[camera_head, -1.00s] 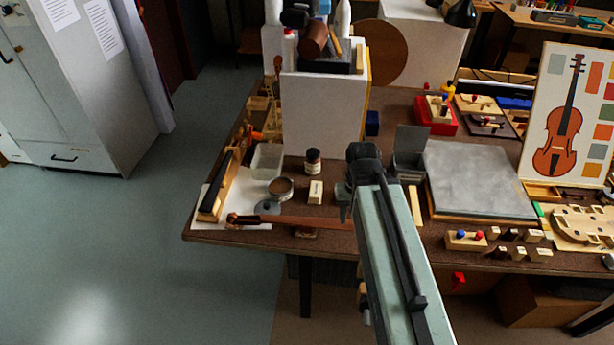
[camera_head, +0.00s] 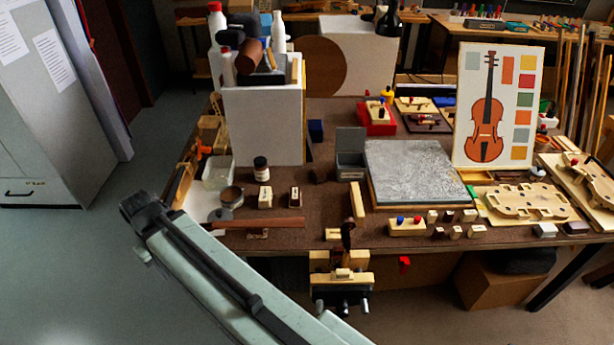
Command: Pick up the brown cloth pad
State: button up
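I cannot make out a brown cloth pad for certain. A small dark brown lump (camera_head: 318,174) lies on the brown workbench (camera_head: 330,215), just left of an open grey box (camera_head: 350,165); it is too small to tell if it is cloth. My arm reaches from the bottom of the picture to the left, and its dark end, my gripper (camera_head: 138,207), is over the floor left of the bench, apart from the lump. The fingers cannot be made out, and I see nothing held.
A tall white box (camera_head: 262,125) with bottles and tools on top stands at the bench's back left. A grey slab (camera_head: 415,172) lies right of centre. A wooden vise (camera_head: 340,280) juts from the front edge. A violin chart (camera_head: 497,105) stands at the back right.

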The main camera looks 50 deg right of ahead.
aim_at(317, 175)
jog(key=u, duration=0.1)
jog(key=i, duration=1)
jog(key=z, duration=0.1)
